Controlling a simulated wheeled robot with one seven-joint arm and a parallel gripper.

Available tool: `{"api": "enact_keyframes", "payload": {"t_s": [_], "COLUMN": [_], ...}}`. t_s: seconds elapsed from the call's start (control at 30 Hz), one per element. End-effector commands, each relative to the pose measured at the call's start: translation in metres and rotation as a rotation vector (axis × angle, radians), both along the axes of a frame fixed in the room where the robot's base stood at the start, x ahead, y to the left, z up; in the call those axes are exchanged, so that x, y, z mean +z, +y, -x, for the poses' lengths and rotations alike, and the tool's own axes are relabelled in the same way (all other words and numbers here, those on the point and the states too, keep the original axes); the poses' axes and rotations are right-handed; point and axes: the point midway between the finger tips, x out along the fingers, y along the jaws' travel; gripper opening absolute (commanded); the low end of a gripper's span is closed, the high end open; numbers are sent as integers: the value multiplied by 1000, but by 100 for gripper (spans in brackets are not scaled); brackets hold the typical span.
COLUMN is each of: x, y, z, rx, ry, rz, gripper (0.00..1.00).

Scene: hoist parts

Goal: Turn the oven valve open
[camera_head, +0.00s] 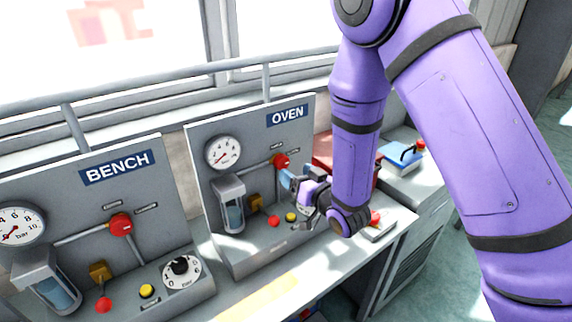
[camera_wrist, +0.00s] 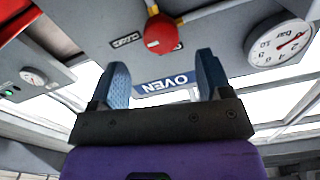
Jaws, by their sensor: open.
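The oven panel (camera_head: 258,128) is a grey upright board with a blue OVEN sign (camera_head: 287,115), a round gauge (camera_head: 223,153) and a red valve knob (camera_head: 281,160) on a pipe. My gripper (camera_head: 290,178) is just in front of the panel, below and right of the red knob. In the wrist view, which is upside down, the red knob (camera_wrist: 161,34) is beyond the fingertips, roughly midway across the gap. My gripper's blue fingers (camera_wrist: 161,72) are apart, with nothing between them. I see no contact with the knob.
The bench panel (camera_head: 90,180), with its own red knob (camera_head: 121,224), stands to the left. A rail (camera_head: 170,89) runs behind the panels.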

Motion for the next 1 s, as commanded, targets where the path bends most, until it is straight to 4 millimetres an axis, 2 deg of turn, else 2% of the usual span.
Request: {"api": "enact_keyframes", "payload": {"t_s": [0.2,0.33,0.77,0.9,0.97,1.0], "x": [0,0,0,0,0,0], "y": [21,28,33,32,32,32], "z": [-29,-41,-48,-47,-47,-47], "rx": [2,1,0,0,0,0], "ry": [-1,-1,0,0,0,0], "rz": [1,1,1,1,1,1], "gripper": [72,72,72,39,26,22]}}
